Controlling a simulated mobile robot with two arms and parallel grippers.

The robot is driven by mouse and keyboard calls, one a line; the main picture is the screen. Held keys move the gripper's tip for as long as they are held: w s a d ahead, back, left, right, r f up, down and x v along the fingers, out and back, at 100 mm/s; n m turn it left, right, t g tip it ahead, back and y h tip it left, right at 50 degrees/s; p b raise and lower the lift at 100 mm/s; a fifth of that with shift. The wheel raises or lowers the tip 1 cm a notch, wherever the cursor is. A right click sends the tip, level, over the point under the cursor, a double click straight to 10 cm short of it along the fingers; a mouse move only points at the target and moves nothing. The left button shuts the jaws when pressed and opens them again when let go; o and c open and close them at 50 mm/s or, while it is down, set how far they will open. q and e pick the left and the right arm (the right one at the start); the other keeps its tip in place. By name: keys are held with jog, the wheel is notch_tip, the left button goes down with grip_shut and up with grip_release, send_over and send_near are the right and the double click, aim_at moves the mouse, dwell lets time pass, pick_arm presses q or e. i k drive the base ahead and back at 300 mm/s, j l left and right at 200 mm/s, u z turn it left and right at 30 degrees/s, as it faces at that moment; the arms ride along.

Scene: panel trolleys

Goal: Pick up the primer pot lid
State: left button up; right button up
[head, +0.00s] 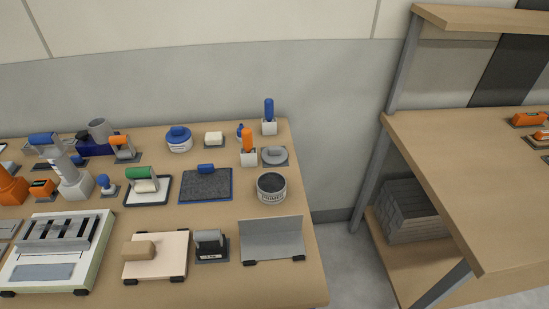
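A round grey tin pot (271,188) with a label and a dark top stands at the right of the workbench. Its label is too small to read for certain. Behind it, a flat grey round piece (274,155) that looks like a lid lies on a dark square base. A white pot with a blue top (179,138) stands further back left. I cannot tell for certain which piece is the primer pot lid. Neither of my grippers is in view.
The wooden workbench (220,286) also holds an orange-handled tool (248,142), a blue-handled tool (269,110), a dark pad (206,185) and a grey angled plate (272,239). A shelved wooden bench (455,175) stands at right, with a floor gap between.

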aim_at(272, 156)
jog(key=l, duration=0.5)
jog(key=i+l+z, duration=0.15)
jog(key=l, duration=0.9)
jog(key=i+l+z, duration=0.1)
jog(key=l, duration=0.4)
